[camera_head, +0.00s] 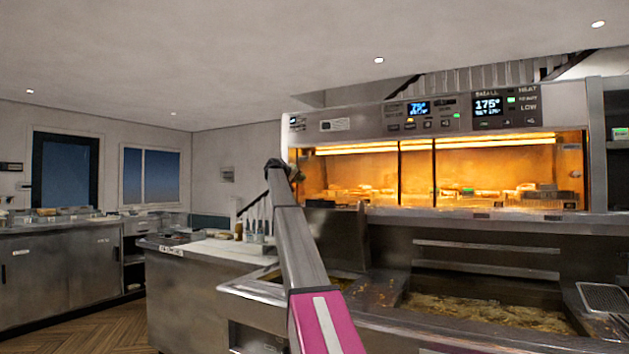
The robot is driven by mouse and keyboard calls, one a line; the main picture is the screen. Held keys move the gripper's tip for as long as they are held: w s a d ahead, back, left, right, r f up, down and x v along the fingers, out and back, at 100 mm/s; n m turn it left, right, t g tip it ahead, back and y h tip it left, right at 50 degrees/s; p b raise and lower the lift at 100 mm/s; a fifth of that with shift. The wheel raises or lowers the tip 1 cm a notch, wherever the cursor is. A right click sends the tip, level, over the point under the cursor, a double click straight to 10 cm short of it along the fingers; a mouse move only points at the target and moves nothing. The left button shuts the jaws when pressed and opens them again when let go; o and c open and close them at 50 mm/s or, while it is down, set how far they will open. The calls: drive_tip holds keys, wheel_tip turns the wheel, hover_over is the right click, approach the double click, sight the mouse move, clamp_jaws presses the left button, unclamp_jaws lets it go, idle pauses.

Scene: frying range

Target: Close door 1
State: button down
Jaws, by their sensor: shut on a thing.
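I see no label marking door 1, and I cannot tell which door it is. My arm rises from the bottom middle to a dark joint near the left end of the heated cabinet. My gripper cannot be made out beyond it. Below the fryer's left front edge a dark recess (258,339) shows, cut off by the frame; I cannot tell whether a door stands open there. Steel cabinet doors (95,268) under the far left counter look shut. A dark door (66,170) in the back wall also looks shut.
The fryer (480,312) with oil-filled wells fills the right front. A lit heated cabinet (490,170) with displays stands above it. A steel counter (190,298) is left of my arm. The wooden floor (105,325) is clear at lower left.

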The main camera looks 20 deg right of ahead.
drive_tip(key=w+a, duration=0.1)
drive_tip(key=w, duration=0.1)
drive_tip(key=w+a, duration=0.1)
drive_tip(key=a, duration=0.1)
drive_tip(key=shift+w, duration=0.4)
drive_tip(key=shift+a, duration=0.1)
drive_tip(key=c, duration=0.9)
unclamp_jaws()
drive_tip(key=shift+w+a, duration=0.1)
drive_tip(key=shift+o, duration=0.2)
drive_tip(key=v, duration=1)
drive_tip(key=shift+s+a, duration=0.2)
drive_tip(key=shift+a, duration=0.1)
drive_tip(key=shift+r, duration=0.1)
